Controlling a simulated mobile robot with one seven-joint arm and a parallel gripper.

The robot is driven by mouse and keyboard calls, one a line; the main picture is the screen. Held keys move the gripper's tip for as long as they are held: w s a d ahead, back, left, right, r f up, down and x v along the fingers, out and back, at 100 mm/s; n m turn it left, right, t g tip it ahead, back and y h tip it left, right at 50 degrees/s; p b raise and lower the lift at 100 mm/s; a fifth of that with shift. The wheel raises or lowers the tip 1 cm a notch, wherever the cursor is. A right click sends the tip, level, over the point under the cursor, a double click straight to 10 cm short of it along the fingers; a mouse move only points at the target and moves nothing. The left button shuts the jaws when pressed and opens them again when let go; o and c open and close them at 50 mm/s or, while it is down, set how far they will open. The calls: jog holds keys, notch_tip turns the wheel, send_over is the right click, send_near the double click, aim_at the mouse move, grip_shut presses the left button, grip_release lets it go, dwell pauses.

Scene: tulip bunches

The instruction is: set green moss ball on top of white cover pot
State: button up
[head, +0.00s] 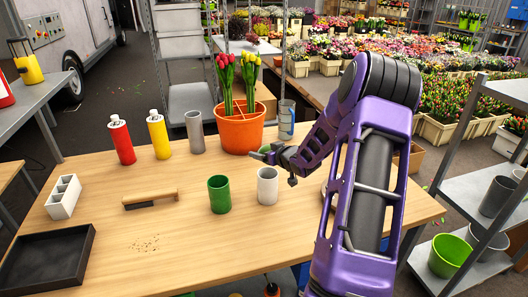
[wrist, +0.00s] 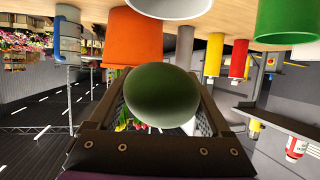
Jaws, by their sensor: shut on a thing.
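The green moss ball (wrist: 162,95) sits between the two fingers of my gripper (wrist: 160,105) in the wrist view, and the gripper is shut on it. In the head view my gripper (head: 272,156) is over the table, just above and behind the white cover pot (head: 267,188); the ball is small and mostly hidden there. The white cover pot stands upright on the table, apart from the ball. Its rim also shows at the top of the wrist view (wrist: 175,8), which is upside down.
A green pot (head: 219,194) stands just left of the white pot. An orange pot (head: 240,130) with tulips is close behind my gripper. A grey cup (head: 194,132), yellow bottle (head: 159,135) and red bottle (head: 121,140) stand further left.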

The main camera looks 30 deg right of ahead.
jog(key=shift+f+b, duration=1.85)
jog(key=shift+f, duration=0.85)
jog(key=o, duration=1.2)
jog(key=shift+c, duration=0.2)
jog(key=p+v, duration=0.2)
jog(key=v, duration=1.5)
jog(key=shift+s+r, duration=0.15)
